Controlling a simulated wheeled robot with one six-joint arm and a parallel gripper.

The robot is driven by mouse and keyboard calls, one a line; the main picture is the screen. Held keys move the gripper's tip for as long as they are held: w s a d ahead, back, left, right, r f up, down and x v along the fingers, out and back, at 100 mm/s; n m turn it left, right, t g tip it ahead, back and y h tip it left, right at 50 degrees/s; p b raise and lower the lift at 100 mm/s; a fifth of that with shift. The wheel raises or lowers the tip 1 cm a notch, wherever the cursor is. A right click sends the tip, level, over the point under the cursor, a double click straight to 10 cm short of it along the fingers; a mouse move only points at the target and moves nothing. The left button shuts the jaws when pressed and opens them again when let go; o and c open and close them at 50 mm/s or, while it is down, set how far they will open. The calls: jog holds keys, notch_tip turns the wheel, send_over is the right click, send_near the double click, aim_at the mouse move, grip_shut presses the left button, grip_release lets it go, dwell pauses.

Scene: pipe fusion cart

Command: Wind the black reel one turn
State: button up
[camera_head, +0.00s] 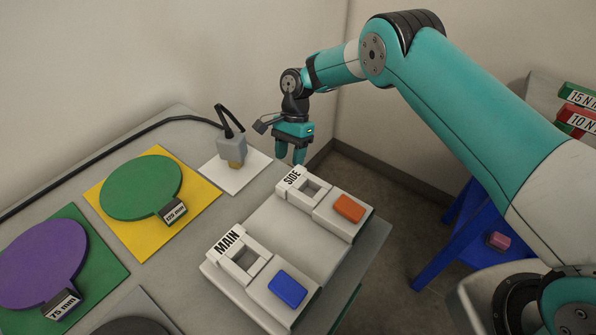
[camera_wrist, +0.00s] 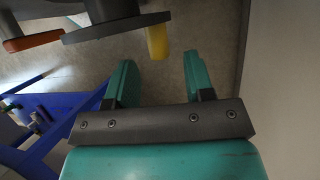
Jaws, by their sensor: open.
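In the wrist view a dark, black-looking disc (camera_wrist: 115,28), seen edge-on at the top, appears to be the black reel. A yellow peg (camera_wrist: 158,43) sticks out from it near its right end. My gripper (camera_wrist: 157,62) is open and empty. Its two teal fingers point toward the peg, which shows in the gap between the fingertips; I cannot tell how far beyond them it is. In the head view my gripper (camera_head: 291,158) hangs fingers down just past the cart's far edge. The reel does not show there.
The cart top (camera_head: 150,275) holds a white block labelled MAIN (camera_head: 228,240) and another labelled SIDE (camera_head: 293,178). A grey block with a black cable (camera_head: 231,150) stands near my gripper. Green (camera_head: 140,187) and purple (camera_head: 42,260) discs lie left. A blue stand (camera_head: 460,230) is right.

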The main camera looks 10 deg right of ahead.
jog(key=shift+b+x, duration=0.35)
jog(key=shift+x, duration=0.65)
grip_shut()
jog(key=shift+r, duration=0.15)
